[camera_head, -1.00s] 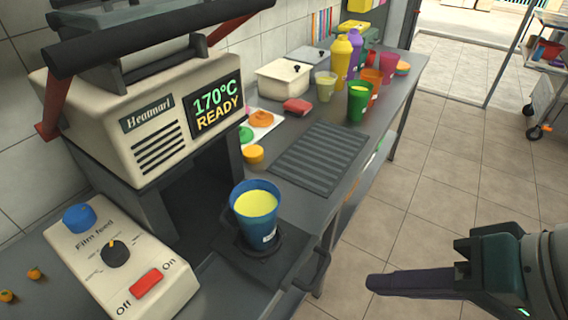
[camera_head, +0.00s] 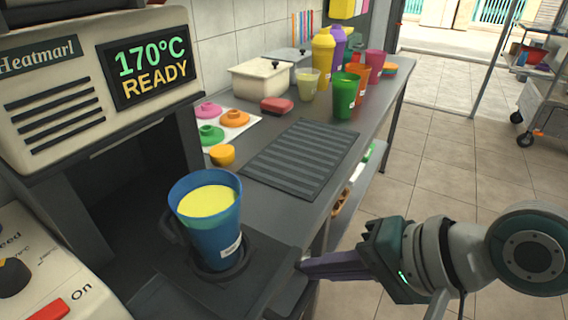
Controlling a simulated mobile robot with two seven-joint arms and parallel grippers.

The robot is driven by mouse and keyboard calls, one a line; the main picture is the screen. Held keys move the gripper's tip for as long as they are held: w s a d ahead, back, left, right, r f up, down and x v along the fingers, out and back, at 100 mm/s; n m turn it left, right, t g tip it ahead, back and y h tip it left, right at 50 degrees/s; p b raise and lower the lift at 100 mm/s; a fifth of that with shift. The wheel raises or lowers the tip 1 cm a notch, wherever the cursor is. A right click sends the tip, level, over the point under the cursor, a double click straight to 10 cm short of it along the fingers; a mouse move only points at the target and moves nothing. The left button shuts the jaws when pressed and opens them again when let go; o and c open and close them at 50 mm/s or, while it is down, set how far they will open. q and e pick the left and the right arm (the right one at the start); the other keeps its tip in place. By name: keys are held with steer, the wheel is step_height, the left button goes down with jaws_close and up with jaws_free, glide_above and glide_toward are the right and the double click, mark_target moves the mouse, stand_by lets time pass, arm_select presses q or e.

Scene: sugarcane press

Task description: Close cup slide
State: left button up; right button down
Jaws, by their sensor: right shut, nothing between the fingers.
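The cup slide (camera_head: 262,262) is a dark tray pulled out at the front of the sealing machine (camera_head: 95,85). A blue cup (camera_head: 212,238) of yellow liquid stands upright in its round holder. My right gripper (camera_head: 304,264) is shut and empty, its fingertips at the slide's right front side, by the handle. I cannot tell whether they touch it. The machine's display (camera_head: 150,68) reads 170°C READY. My left gripper is not in view.
A ribbed drip mat (camera_head: 302,158) lies behind the slide. Several colored cups, a red block (camera_head: 277,106) and a cream lidded container (camera_head: 268,80) stand farther back on the counter. A control panel (camera_head: 40,275) is at the lower left. Tiled floor is open on the right.

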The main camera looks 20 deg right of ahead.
mark_target(239, 232)
steer(key=shift+x, duration=0.95)
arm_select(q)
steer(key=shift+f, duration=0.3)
